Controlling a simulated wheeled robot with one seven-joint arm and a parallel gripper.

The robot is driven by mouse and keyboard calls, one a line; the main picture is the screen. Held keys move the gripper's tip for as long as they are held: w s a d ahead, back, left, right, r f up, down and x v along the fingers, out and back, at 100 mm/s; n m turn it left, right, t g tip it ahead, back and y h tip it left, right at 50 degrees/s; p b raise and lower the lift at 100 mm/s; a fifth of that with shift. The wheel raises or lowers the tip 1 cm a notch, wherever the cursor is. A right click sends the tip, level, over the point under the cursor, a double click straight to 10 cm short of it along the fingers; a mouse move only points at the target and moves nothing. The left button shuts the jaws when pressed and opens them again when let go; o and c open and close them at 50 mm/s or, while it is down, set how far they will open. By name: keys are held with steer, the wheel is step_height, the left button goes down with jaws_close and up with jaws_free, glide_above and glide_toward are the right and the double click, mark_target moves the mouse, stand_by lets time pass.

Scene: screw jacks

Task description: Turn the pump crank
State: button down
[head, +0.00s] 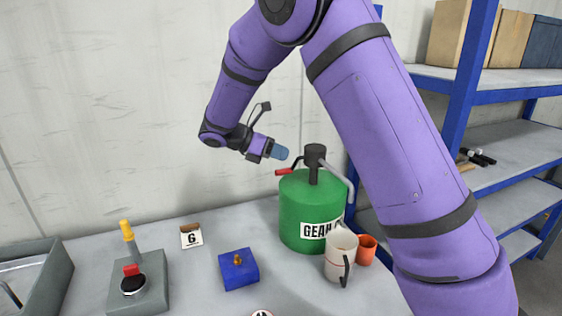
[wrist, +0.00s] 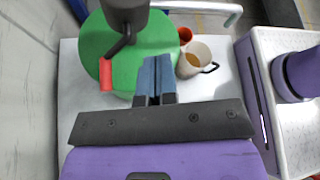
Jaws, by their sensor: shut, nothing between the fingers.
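The pump stands on a green drum (head: 296,218) with a label partly reading "GEAR". Its dark pump head (head: 314,156) rises from the drum top. The crank's red handle (head: 284,171) sticks out to the left of the head; it also shows in the wrist view (wrist: 106,75), joined to a dark bent arm. My gripper (head: 283,153) is shut and empty, with blue fingertips, just above the red handle in the head view. In the wrist view the fingertips (wrist: 155,70) are right of the handle, apart from it, over the green drum top (wrist: 100,38).
A white mug (head: 340,258) and an orange cup (head: 366,249) stand at the drum's front right. A blue box (head: 238,270), a "G" card (head: 191,237), a grey joystick base (head: 150,293) and a grey tray (head: 40,285) are leftward. Blue shelving (head: 510,150) stands right.

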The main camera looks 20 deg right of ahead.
steer(key=s+d+r+m+t+y, duration=0.1)
steer(key=s+r+m+t+y, duration=0.1)
steer(key=s+r+m+y, duration=0.5)
steer(key=s+d+r+m+t+y, duration=0.15)
steer(key=s+m, duration=0.35)
steer(key=s, duration=0.6)
steer(key=s+d+r+m+t+y, duration=0.25)
steer(key=s+r+m, duration=0.3)
steer(key=s, duration=0.35)
steer(key=w+a+f+m+g+y, duration=0.1)
steer(key=w+m+g+y, duration=0.1)
steer(key=w, duration=2.6)
steer(key=w+f+g, duration=0.1)
steer(key=w+f, duration=0.6)
steer(key=w, duration=0.3)
steer(key=f, duration=0.4)
steer(key=s+f, duration=0.1)
steer(key=f, duration=0.3)
steer(key=s+f, duration=0.1)
steer(key=f, duration=0.3)
steer(key=shift+f, duration=0.25)
steer(key=shift+s+f, duration=0.2)
